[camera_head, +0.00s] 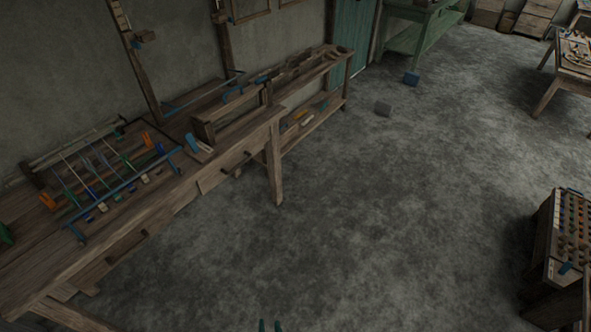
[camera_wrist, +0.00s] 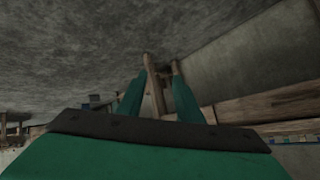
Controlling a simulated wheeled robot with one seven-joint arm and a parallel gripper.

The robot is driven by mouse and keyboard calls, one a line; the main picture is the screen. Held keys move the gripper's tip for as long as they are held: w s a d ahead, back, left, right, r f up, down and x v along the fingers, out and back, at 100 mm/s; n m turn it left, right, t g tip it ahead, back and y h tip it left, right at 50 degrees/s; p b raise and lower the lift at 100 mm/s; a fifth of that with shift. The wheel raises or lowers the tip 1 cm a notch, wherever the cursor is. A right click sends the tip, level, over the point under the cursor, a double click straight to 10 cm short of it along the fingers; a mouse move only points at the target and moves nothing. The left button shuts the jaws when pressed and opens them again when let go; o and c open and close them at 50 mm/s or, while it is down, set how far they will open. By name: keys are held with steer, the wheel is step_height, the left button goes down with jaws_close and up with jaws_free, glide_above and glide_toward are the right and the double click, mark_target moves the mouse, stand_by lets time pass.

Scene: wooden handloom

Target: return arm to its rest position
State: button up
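The rest of my arm is out of the head view. The wooden handloom bench (camera_head: 232,176) stands along the wall at the left, with coloured threads and bars on its top.
Open grey floor (camera_head: 400,210) fills the middle. A crate with rows of small pegs (camera_head: 546,232) stands at the right. A green table (camera_head: 425,35) and a wooden table (camera_head: 548,95) are farther back.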

steer(key=s+d+r+t, duration=0.1)
steer(key=s+d+r, duration=0.1)
steer(key=s+r, duration=0.3)
steer(key=s+d+r+n+t+h, duration=0.1)
steer(key=s+r, duration=0.5)
steer(key=r, duration=0.8)
steer(key=s+d+r+n+t+h, duration=0.1)
steer(key=s+d+r+t, duration=0.2)
steer(key=r, duration=0.7)
steer(key=s+d, duration=0.2)
steer(key=shift+s+d, duration=0.2)
steer(key=shift+s, duration=0.15)
